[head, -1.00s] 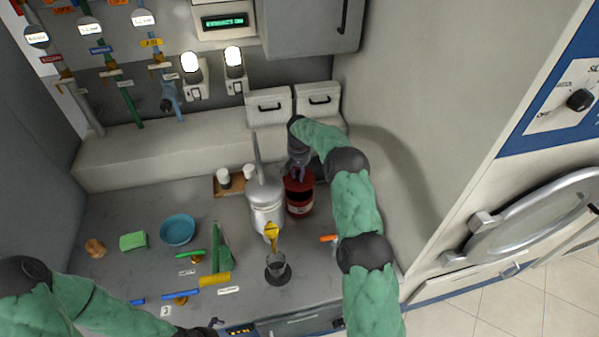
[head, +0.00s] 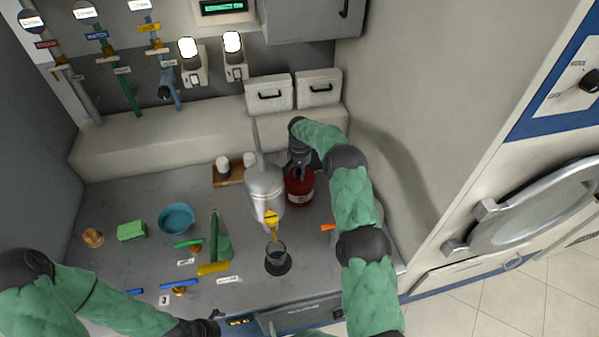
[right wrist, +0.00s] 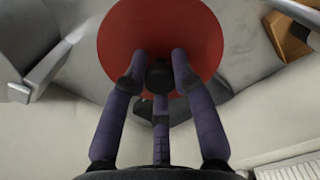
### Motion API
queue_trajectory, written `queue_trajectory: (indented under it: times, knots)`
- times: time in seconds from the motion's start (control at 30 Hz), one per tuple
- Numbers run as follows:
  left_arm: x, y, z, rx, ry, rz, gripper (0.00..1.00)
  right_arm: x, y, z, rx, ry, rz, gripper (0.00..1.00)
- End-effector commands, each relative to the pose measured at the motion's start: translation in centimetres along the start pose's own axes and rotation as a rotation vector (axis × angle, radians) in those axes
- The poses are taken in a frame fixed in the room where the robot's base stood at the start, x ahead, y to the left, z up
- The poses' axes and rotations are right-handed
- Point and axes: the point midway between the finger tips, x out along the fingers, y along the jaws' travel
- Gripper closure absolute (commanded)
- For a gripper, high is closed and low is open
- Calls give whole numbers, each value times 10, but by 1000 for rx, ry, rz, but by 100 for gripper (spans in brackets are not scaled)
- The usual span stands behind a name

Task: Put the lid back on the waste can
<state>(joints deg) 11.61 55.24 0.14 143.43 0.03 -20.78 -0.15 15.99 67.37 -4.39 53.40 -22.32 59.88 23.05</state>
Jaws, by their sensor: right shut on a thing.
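The red waste can (head: 300,194) stands upright on the counter, right of the silver can with the tall spout. My right gripper (head: 299,171) is over its top. In the right wrist view my right gripper (right wrist: 153,78) points at the round red lid (right wrist: 204,40), its fingers shut around the lid's black knob (right wrist: 159,73). The lid lies at the can's top, but I cannot tell whether it sits flush on the rim. The can's body is hidden behind the lid in that view. My left gripper (head: 212,318) is low at the counter's front edge, its fingers barely visible.
The silver can (head: 265,187) stands close left of the red can. A dark cup (head: 277,259) and an orange-handled item (head: 328,227) are in front. A blue bowl (head: 176,218), green block (head: 131,231) and several tools lie left. The wall closes the right side.

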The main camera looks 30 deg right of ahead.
Motion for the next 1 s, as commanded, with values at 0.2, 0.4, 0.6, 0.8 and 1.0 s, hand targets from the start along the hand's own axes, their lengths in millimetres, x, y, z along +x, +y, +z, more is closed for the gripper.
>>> queue_trajectory:
  times: [0.2, 0.4, 0.6, 0.8, 1.0]
  knots:
    - [0, 0, 0, 0, 0, 0, 0, -1, 0, 0, 0, 2, 0, 100]
    - [0, 0, 0, 0, 0, 0, 0, -1, 0, 0, 0, 1, 0, 100]
    - [0, 0, 0, 0, 0, 0, 0, -1, 0, 0, 0, 1, 0, 100]
    - [4, -1, 0, 0, 0, 0, 0, 0, 0, 0, 0, 1, 0, 100]
    - [6, -2, 0, 0, 0, 0, 0, -1, 0, 0, 0, 2, 0, 100]
